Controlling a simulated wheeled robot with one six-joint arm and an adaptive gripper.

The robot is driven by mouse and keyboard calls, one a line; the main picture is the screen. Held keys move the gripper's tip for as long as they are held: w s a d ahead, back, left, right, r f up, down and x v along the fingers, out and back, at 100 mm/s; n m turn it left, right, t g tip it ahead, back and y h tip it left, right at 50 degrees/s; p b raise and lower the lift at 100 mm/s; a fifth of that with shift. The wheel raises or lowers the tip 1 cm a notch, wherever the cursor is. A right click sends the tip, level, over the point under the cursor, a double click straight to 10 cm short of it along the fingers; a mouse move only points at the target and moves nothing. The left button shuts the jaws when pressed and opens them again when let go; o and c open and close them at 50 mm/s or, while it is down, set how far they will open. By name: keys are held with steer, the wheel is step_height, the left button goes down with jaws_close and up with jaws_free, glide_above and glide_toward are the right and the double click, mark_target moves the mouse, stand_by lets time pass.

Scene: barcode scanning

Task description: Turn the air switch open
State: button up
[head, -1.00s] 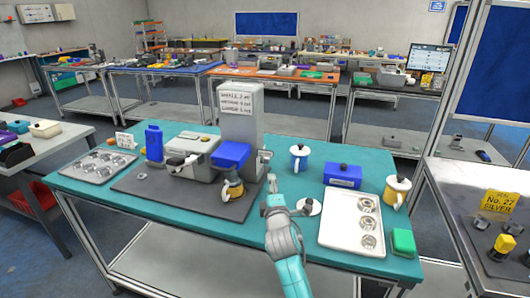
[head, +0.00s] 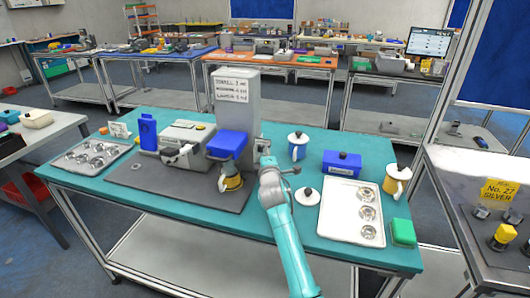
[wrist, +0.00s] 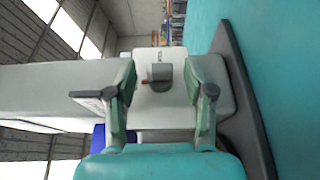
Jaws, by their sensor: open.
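The air switch (wrist: 160,76) shows in the wrist view as a dark grey knob with a small red mark, on a pale plate on the side of the grey machine. The tall grey machine (head: 238,100) stands on the teal table in the head view, with a label on its upper front. My gripper (wrist: 164,88) is open and empty. In the wrist view its two fingers frame the knob, one on each side, and contact cannot be told. In the head view my arm reaches to the machine's right side and hides the fingertips.
A blue-topped part (head: 228,144) with a yellow cup (head: 230,178) is left of my arm.

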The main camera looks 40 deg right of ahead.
steer(key=shift+w+d, duration=0.2)
steer(key=shift+w, duration=0.05)
jaws_close()
